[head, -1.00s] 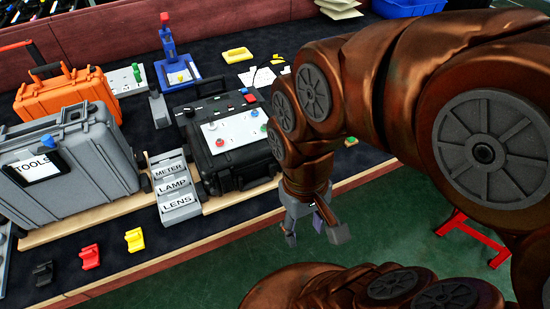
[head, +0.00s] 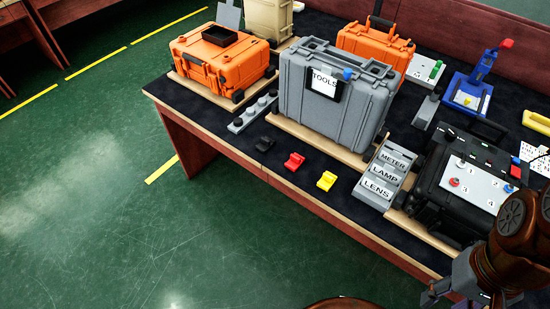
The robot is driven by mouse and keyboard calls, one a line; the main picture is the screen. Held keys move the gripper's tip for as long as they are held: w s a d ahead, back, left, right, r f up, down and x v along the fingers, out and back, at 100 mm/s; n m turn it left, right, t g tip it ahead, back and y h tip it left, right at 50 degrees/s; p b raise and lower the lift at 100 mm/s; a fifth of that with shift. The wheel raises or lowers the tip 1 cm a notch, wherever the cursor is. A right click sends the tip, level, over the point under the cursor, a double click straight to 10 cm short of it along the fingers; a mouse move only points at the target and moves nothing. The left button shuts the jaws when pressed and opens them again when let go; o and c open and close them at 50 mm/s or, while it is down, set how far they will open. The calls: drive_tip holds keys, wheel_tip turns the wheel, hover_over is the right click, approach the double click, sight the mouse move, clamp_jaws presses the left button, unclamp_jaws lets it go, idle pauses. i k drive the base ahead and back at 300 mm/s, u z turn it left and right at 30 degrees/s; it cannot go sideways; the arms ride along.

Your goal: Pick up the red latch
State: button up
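The red latch (head: 294,161) is a small red clip-shaped piece lying on the dark table top near its front edge. It sits between a black latch (head: 265,144) on its left and a yellow latch (head: 326,180) on its right. My gripper (head: 452,298) is at the lower right of the head view, off the table's front edge, well to the right of the red latch. Its fingers look spread with nothing between them, and part of it is cut off by the picture's lower edge.
A grey case (head: 350,110) labelled TOOLS stands behind the latches. A stepped holder (head: 385,180) marked METER, LAMP and LENS and a black case (head: 450,195) stand to the right. Orange cases (head: 205,65) are farther back. The green floor in front is clear.

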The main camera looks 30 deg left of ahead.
sight(296, 160)
drive_tip(key=u, duration=1.25)
